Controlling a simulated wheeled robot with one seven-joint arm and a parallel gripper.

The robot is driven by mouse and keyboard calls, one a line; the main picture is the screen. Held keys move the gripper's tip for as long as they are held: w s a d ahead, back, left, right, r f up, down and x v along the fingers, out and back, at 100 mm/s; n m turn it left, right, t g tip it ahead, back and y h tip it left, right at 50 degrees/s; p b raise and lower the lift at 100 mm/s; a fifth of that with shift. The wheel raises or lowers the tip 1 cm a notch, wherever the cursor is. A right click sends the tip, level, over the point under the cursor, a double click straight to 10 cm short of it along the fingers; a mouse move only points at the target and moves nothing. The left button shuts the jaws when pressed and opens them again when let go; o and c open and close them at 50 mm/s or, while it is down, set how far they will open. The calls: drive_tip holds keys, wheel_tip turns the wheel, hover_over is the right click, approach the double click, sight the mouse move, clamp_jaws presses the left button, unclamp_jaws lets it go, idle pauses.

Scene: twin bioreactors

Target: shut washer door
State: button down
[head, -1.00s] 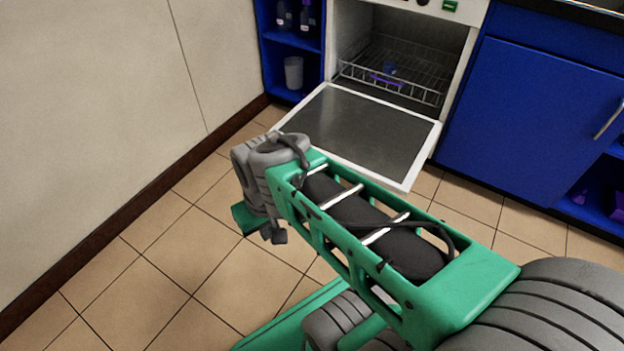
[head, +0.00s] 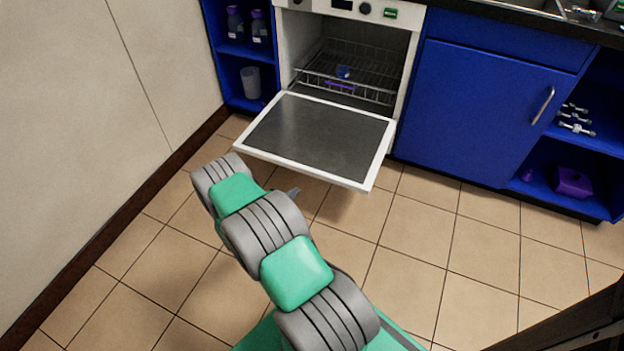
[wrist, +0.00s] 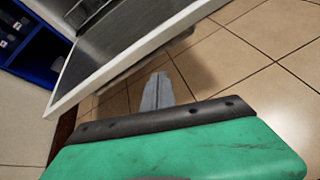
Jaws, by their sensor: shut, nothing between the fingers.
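The washer (head: 297,30) stands against the back counter with its cavity open. Its door (head: 318,137) is folded down, about level, a dark inner panel in a white frame, facing the room. Inside is a wire rack (head: 350,75) with a small blue item and a purple item. My gripper (head: 293,192) shows only as a small grey tip just in front of and below the door's near edge. In the wrist view my gripper (wrist: 158,90) is shut and empty, its tip close under the door's white edge (wrist: 140,55). I cannot tell whether it touches the door.
Blue open shelves (head: 240,60) with bottles and a cup stand left of the washer. A blue cabinet (head: 480,105) with a handle is at right, then shelves with a purple box (head: 573,182). A pale wall (head: 90,120) bounds the left. Tiled floor (head: 440,250) is clear.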

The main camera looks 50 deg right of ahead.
drive_tip(key=d+f+n+t+h+b, duration=0.1)
drive_tip(key=d+f+n+b, duration=0.25)
drive_tip(key=d+f, duration=0.45)
drive_tip(key=shift+n, duration=0.35)
drive_tip(key=shift+w+d+r+p, duration=0.1)
drive_tip(key=shift+d+r, duration=0.2)
drive_tip(key=shift+r, duration=0.55)
drive_tip(key=shift+d+r+p, duration=0.15)
drive_tip(key=shift+d+r, duration=0.15)
drive_tip(key=shift+r, duration=0.55)
drive_tip(key=shift+w+d+r+p, duration=0.1)
drive_tip(key=shift+d+r, duration=0.2)
drive_tip(key=shift+r, duration=0.55)
